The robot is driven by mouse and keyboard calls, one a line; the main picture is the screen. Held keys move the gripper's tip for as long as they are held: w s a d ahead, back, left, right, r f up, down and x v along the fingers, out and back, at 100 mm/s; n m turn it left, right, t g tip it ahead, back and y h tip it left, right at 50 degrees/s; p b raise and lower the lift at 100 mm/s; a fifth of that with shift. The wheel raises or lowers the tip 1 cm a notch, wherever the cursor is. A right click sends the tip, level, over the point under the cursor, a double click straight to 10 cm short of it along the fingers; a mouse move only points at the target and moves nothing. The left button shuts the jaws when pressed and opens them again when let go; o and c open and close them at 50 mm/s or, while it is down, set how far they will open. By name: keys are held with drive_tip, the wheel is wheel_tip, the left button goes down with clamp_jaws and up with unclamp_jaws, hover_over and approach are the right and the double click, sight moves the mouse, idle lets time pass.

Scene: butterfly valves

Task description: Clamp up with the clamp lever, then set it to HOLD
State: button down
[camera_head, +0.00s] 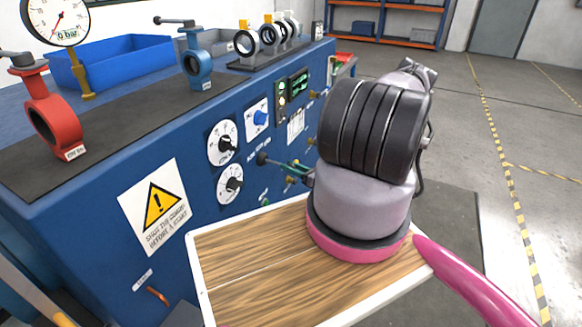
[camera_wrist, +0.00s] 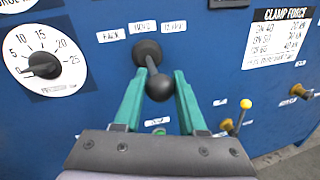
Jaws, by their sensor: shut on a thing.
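The clamp lever (camera_wrist: 154,68) is a black rod with a round knob, standing out from a dark round boss on the blue panel in the wrist view. Small white labels sit above it; the middle one looks like HOLD (camera_wrist: 143,27), but the print is blurred. The lever points out towards the camera, its knob slightly right of and below the boss. My gripper (camera_wrist: 159,78) has its green fingers shut on the lever, one on each side of the knob. In the head view my gripper (camera_head: 298,174) is at the panel, mostly hidden behind my arm.
A dial (camera_wrist: 42,66) is left of the lever, and a CLAMP FORCE table (camera_wrist: 278,38) is upper right. A yellow-knobbed lever (camera_wrist: 243,108) and brass fittings are lower right. Red (camera_head: 54,115) and blue (camera_head: 195,62) valves stand on the bench top. Open floor lies right.

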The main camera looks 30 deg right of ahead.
drive_tip(key=shift+c, duration=2.4)
unclamp_jaws()
drive_tip(key=v, duration=1)
drive_tip(key=shift+s, duration=0.4)
drive_tip(key=shift+d, duration=0.15)
